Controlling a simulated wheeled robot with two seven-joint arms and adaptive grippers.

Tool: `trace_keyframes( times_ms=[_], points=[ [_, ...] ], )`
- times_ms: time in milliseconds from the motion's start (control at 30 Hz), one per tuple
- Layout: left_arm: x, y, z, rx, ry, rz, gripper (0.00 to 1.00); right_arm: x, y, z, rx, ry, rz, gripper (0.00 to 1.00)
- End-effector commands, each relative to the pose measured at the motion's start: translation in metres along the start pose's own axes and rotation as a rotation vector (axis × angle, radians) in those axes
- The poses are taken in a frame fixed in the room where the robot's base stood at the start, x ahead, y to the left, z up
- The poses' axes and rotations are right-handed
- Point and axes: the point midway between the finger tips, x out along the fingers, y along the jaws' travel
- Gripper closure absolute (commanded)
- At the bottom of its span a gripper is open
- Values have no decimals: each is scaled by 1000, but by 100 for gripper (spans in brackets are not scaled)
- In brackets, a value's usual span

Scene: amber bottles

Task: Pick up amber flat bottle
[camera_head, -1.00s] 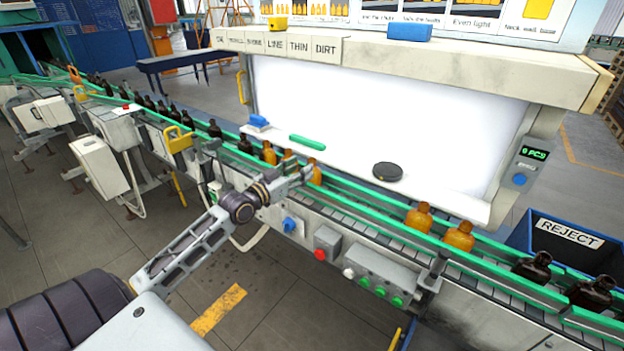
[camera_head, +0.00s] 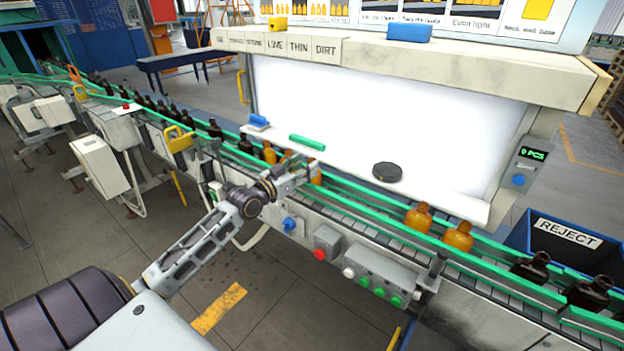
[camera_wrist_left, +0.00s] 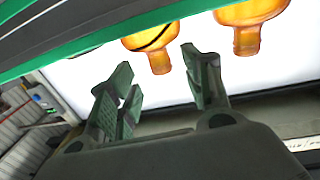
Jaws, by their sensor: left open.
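Several amber bottles stand on the conveyor in the head view. One amber bottle (camera_head: 269,154) is just left of my left gripper (camera_head: 303,174), and another (camera_head: 315,174) is right at its fingers, partly hidden. Two more amber bottles (camera_head: 418,217) (camera_head: 458,236) stand farther right. I cannot tell which one is the flat bottle. In the left wrist view, my left gripper (camera_wrist_left: 160,82) is open with nothing between its fingers. An amber bottle (camera_wrist_left: 158,58) appears neck-down beyond the fingertips, and a second (camera_wrist_left: 246,40) is to its right. My right gripper is not in view.
Green guide rails (camera_head: 385,232) run along both sides of the conveyor. A white lit panel (camera_head: 380,125) stands behind it. Dark bottles (camera_head: 215,129) line the belt at left, and more (camera_head: 532,266) stand at right. A blue reject bin (camera_head: 518,237) is at the right.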

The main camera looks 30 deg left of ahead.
Motion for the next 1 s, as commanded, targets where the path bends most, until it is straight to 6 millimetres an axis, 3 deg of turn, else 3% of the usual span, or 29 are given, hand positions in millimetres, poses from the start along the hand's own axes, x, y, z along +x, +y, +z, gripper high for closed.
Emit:
trace_keyframes(
  times_ms=[600,1000],
  points=[
    [39,-2,-4,-1,1,-1,51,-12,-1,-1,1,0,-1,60],
    [43,-2,-3,0,0,-1,51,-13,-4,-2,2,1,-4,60]
  ],
)
